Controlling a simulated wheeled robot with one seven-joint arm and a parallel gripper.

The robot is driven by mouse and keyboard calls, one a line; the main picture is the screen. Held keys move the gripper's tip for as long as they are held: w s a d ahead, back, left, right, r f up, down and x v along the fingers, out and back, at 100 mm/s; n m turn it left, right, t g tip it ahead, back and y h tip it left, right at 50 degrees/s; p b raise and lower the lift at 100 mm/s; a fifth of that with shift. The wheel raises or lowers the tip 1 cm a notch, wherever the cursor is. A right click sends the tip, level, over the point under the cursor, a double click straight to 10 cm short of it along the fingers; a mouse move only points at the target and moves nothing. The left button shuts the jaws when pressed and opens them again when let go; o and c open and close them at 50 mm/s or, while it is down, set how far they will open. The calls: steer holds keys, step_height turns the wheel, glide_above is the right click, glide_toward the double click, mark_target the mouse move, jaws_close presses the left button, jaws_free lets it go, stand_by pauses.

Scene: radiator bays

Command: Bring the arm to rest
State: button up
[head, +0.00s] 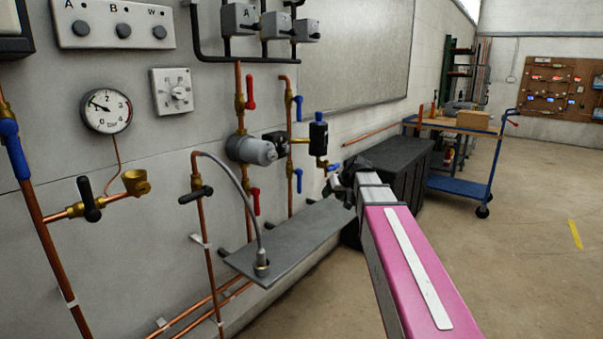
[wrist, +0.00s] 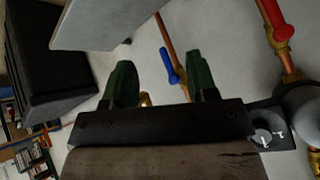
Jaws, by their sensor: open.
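My arm's pink link (head: 415,265) reaches from the lower right toward the wall pipes, and my gripper (head: 338,187) is at its far end, beside the end of the grey shelf. In the wrist view my gripper (wrist: 157,75) shows two dark green fingers spread apart, with nothing visibly held between them. A copper pipe with a blue lever (wrist: 170,66) shows beyond the gap. A red lever (wrist: 272,17) is to the right of the fingers. In the head view a small blue handle (head: 333,168) is close to my gripper; I cannot tell whether they touch.
The grey shelf (head: 290,240) juts from the wall below the pipes. A grey pump (head: 252,150) and a dark blue-capped part (head: 318,133) stick out nearby. A black bin (head: 395,165) and a blue trolley (head: 460,188) stand behind. The floor (head: 530,240) at right is clear.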

steer(key=s+d+f+m+g+h, duration=0.2)
steer(key=s+d+f+g, duration=0.1)
steer(key=s+f, duration=0.9)
steer(key=s+d+f+m+g+h, duration=0.2)
steer(key=s+d+f+h, duration=0.1)
steer(key=s+f, duration=0.9)
step_height(320, 180, down, 3)
steer(key=shift+s+d+f+g, duration=0.15)
steer(key=shift+s+d+g, duration=0.25)
steer(key=shift+d, duration=0.15)
